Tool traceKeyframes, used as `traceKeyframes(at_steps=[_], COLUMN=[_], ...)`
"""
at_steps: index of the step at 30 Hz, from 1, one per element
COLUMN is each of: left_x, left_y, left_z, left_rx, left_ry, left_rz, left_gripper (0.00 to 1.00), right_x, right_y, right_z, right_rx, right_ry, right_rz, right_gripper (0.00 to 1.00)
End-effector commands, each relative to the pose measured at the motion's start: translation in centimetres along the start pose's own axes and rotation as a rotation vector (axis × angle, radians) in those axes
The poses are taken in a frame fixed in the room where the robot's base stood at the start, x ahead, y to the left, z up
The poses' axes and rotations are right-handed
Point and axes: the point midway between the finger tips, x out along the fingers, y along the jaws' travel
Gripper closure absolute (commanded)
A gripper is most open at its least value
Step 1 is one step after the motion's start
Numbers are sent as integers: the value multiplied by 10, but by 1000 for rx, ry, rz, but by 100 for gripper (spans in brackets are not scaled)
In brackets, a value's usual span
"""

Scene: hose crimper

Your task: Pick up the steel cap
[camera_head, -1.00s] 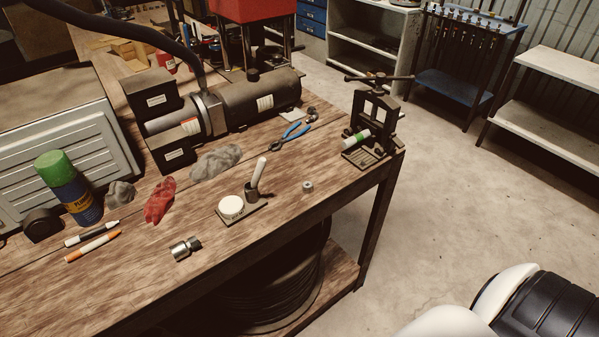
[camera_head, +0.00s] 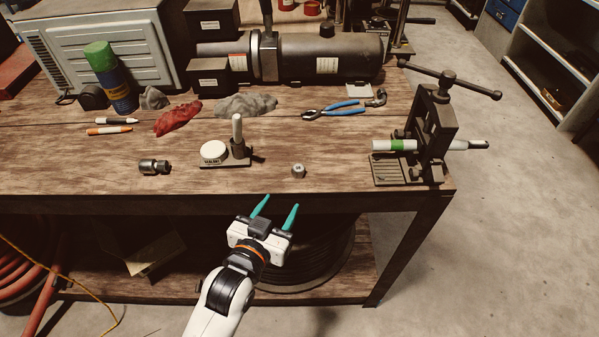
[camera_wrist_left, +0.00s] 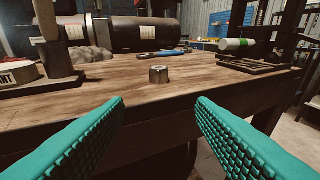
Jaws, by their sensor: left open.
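The steel cap (camera_head: 298,170) is a small grey metal piece standing on the wooden bench near its front edge. In the left wrist view the cap (camera_wrist_left: 159,75) shows ahead, between and beyond my two green fingertips. My left gripper (camera_head: 276,212) is open and empty, in front of the bench edge and short of the cap, without touching it. Its fingers also show large in the left wrist view (camera_wrist_left: 162,108). My right gripper is in neither view.
The wooden bench (camera_head: 330,145) is clear around the cap. A white-lidded pot on a holder (camera_head: 214,153) and a metal fitting (camera_head: 154,167) lie left of it. A vise (camera_head: 430,135) holding a white and green tube stands right. Blue-handled pliers (camera_head: 340,107) lie behind.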

Motion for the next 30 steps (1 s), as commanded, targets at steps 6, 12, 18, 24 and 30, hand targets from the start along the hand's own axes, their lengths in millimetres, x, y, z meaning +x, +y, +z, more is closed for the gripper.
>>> traceKeyframes(at_steps=[6,12,18,24,30], left_x=[15,50,65,92,113], left_y=[-1,-1,-1,0,0], left_z=[24,25,24,27,26], left_rx=[-1,-2,-2,-2,-3], left_ry=[-44,-42,-41,-40,-41], left_rz=[-1,-2,-2,-2,-3], left_gripper=[50,50,50,50,50], right_x=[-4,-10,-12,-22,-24], right_y=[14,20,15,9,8], right_z=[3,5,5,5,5], right_rx=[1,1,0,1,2], right_ry=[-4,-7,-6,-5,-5], right_rz=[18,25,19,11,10], right_gripper=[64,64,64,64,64])
